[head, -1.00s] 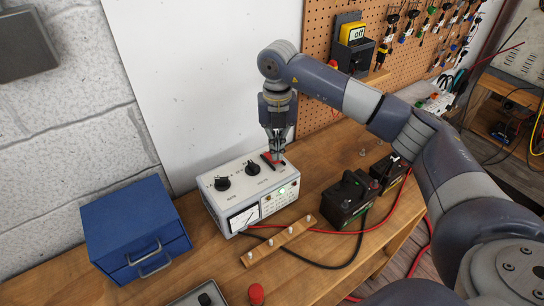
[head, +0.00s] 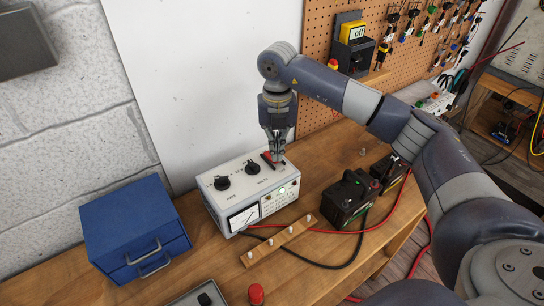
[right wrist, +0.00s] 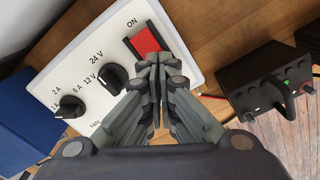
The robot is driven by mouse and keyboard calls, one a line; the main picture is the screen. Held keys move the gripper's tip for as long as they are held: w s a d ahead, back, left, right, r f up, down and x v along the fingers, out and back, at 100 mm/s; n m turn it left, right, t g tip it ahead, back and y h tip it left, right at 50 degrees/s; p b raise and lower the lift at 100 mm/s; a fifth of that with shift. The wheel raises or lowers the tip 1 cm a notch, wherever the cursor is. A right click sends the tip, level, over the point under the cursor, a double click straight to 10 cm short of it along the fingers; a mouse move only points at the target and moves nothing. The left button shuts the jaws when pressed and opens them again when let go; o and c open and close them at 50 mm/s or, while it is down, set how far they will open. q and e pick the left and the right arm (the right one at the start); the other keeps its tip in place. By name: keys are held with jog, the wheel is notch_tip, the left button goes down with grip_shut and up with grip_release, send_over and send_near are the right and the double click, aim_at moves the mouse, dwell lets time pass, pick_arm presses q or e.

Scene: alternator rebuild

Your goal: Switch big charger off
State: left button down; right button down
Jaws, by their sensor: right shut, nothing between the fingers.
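The big charger (head: 236,193) is a white box on the wooden bench, with two black knobs, a meter and a green light on its front. Its red rocker switch (right wrist: 147,42) lies beside the word ON in the right wrist view. In the head view the switch (head: 268,158) is partly behind my fingers. My right gripper (head: 277,158) points down over the switch end of the charger, shut and empty. In the right wrist view its fingertips (right wrist: 153,60) are at the near edge of the switch; I cannot tell whether they touch. My left gripper is not in view.
A blue drawer cabinet (head: 133,229) stands left of the charger. A black battery (head: 347,201) with red and black cables stands to the right, another behind it. A wooden strip with pegs (head: 279,240) lies in front. A pegboard (head: 392,40) with tools is behind.

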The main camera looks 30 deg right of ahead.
jog(key=shift+f+b, duration=0.55)
jog(key=shift+f, duration=0.35)
jog(key=shift+r, duration=0.15)
jog(key=shift+r+p, duration=2.25)
jog(key=shift+r, duration=1.2)
jog(key=shift+f, duration=0.1)
